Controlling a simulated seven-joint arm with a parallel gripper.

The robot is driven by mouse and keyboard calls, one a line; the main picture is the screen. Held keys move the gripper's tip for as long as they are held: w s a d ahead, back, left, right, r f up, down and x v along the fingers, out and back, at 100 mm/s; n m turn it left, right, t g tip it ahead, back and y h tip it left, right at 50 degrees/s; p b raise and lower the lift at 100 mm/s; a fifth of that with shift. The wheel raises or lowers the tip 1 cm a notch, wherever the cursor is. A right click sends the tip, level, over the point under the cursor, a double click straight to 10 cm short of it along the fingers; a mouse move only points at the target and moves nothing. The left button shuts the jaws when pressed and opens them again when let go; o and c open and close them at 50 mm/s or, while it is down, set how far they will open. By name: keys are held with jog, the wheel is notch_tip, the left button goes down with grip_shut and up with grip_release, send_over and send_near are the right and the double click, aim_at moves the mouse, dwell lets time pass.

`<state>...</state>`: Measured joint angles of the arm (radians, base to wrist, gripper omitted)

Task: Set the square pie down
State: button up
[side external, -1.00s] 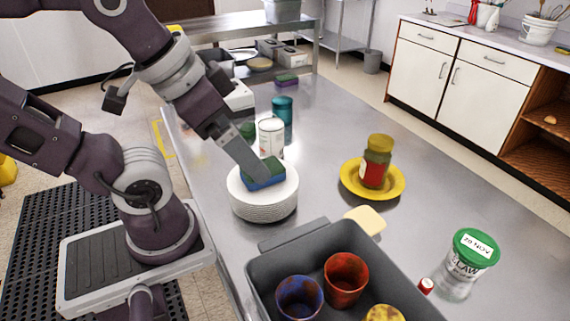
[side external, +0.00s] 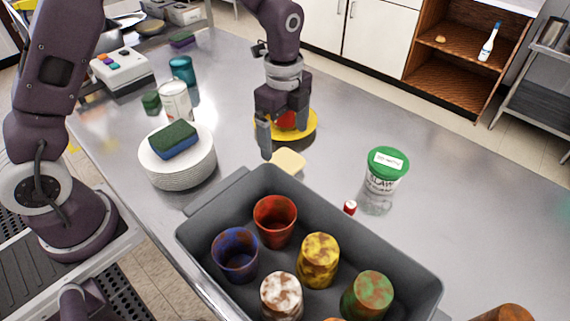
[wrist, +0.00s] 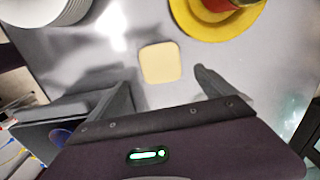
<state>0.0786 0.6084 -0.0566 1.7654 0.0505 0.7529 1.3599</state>
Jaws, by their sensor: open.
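The pale yellow rounded square (side external: 289,161), which I take to be the square pie, lies flat on the steel table just beyond the grey bin. It also shows in the wrist view (wrist: 160,63), lying ahead of and between my fingers. My gripper (side external: 284,140) is open and empty, pointing down above the table close behind the square. In the wrist view my gripper (wrist: 165,88) has its two fingers spread wide, with the square apart from both.
A grey bin (side external: 205,197) holds several coloured cups. A plate stack (side external: 190,180) carries a green-and-blue sponge (side external: 173,139). Behind my gripper, a yellow plate (side external: 312,128) holds a mostly hidden jar.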

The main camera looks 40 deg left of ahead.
aim_at(285, 161)
jog(key=shift+m, duration=0.3)
notch_tip(285, 161, down, 8)
jog(key=shift+w+a+f, duration=0.1)
jog(key=shift+w+f, duration=0.05)
jog(key=shift+f, duration=0.05)
jog(key=c, duration=1.7)
notch_tip(285, 161, up, 10)
jog(key=shift+r, duration=0.2)
